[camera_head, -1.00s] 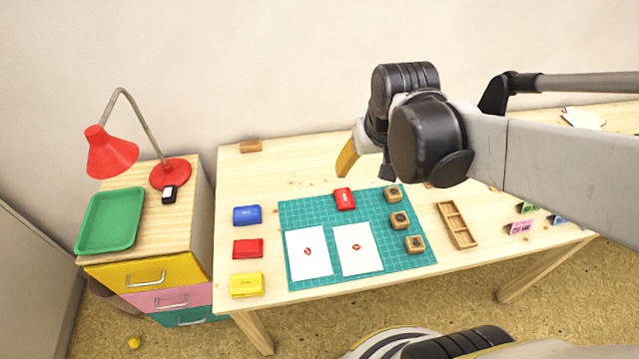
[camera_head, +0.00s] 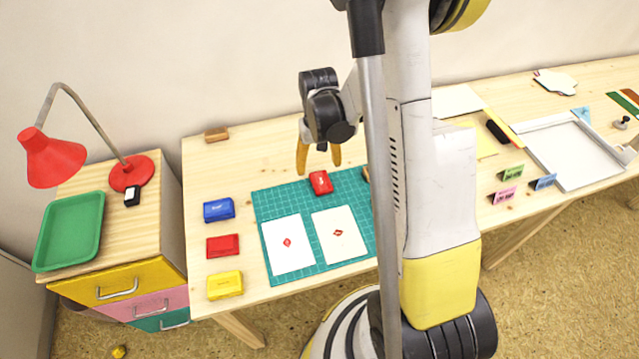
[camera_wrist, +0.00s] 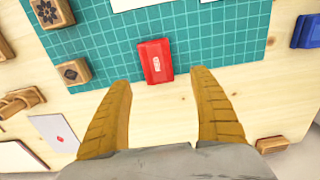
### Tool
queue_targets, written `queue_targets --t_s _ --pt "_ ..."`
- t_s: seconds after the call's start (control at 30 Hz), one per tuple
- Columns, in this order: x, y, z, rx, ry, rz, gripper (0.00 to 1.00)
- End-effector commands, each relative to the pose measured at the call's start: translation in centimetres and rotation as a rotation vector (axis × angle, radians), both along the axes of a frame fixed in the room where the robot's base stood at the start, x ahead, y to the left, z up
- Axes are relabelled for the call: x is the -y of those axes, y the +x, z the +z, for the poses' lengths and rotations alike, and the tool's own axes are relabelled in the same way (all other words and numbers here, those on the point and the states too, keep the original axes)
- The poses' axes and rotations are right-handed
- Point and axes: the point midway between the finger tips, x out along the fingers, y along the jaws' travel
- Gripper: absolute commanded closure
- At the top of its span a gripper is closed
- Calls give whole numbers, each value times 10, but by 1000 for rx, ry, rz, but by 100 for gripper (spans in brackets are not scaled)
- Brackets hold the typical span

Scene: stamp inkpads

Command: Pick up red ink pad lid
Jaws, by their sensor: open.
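A red piece with white lettering (camera_head: 320,183), which looks like the red ink pad lid, lies near the far edge of the green cutting mat (camera_head: 283,196). It also shows in the wrist view (camera_wrist: 155,61). A second red ink pad piece (camera_head: 222,246) lies on the table left of the mat. My gripper (camera_head: 319,165) is open and empty, pointing down above the table, just beyond the lettered piece. In the wrist view my gripper (camera_wrist: 160,80) has its two yellow fingers spread apart, with the lettered piece ahead between their lines, untouched.
Blue (camera_head: 219,210) and yellow (camera_head: 225,285) ink pads flank the second red piece. Two stamped papers (camera_head: 288,243) (camera_head: 340,234) lie on the mat. Wooden stamps (camera_wrist: 74,72) sit on the mat's other side. A wooden block (camera_head: 216,135) stands at the far left. My arm hides the mat's right side.

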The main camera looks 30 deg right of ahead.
Motion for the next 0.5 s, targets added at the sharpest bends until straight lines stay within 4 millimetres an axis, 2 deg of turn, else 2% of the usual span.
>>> queue_targets --t_s 0.03,0.17,0.4,0.5 --pt "0 0 -8 0 0 0 28" --pt "1 -1 -17 0 0 0 28" --pt "2 -5 -55 1 0 0 28" --pt "2 -5 -61 1 0 0 28"
